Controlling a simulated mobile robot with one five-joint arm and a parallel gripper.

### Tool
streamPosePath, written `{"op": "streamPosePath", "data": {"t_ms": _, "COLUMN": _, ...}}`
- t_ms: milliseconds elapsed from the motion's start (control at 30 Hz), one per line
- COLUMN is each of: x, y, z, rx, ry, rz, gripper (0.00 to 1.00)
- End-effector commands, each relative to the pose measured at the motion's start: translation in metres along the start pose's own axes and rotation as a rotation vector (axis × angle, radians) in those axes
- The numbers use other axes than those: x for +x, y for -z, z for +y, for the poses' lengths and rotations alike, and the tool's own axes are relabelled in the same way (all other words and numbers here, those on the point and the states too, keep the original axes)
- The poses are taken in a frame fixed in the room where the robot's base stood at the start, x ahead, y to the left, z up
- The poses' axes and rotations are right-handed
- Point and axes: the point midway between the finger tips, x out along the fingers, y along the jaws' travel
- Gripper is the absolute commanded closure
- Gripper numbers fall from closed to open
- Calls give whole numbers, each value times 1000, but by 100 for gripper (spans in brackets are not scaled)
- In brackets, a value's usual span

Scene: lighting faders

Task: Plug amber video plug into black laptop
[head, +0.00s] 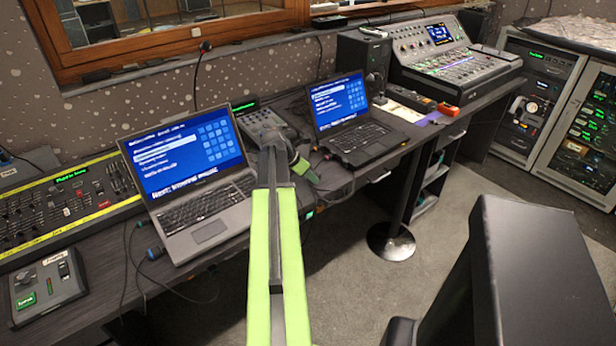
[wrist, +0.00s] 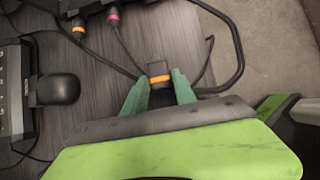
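The black laptop (head: 357,138) stands open on the desk in the head view, its screen lit blue. My gripper (head: 308,170) is at the desk's front edge, left of and nearer than this laptop. In the wrist view, my gripper (wrist: 160,82) has its green fingers on both sides of a dark plug with an amber band (wrist: 159,78). The fingers appear closed on it. Its dark end points away from the gripper. The laptop's port cannot be made out.
Another orange-banded plug (wrist: 78,27) and a pink-banded plug (wrist: 113,16) sit at a dark device's edge. Cables loop around my gripper. A silver laptop (head: 205,215) stands left and a black chair (head: 530,270) right.

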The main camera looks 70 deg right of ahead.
Motion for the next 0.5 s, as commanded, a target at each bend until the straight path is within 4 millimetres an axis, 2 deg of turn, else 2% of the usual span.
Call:
{"op": "streamPosePath", "data": {"t_ms": 33, "x": 0, "y": 0, "z": 0, "rx": 0, "ry": 0, "rz": 0, "gripper": 84}}
{"op": "streamPosePath", "data": {"t_ms": 167, "x": 0, "y": 0, "z": 0, "rx": 0, "ry": 0, "rz": 0, "gripper": 100}}
{"op": "streamPosePath", "data": {"t_ms": 367, "x": -2, "y": -1, "z": 0, "rx": 0, "ry": 0, "rz": 0, "gripper": 100}}
{"op": "streamPosePath", "data": {"t_ms": 500, "x": -12, "y": -8, "z": 0, "rx": 0, "ry": 0, "rz": 0, "gripper": 100}}
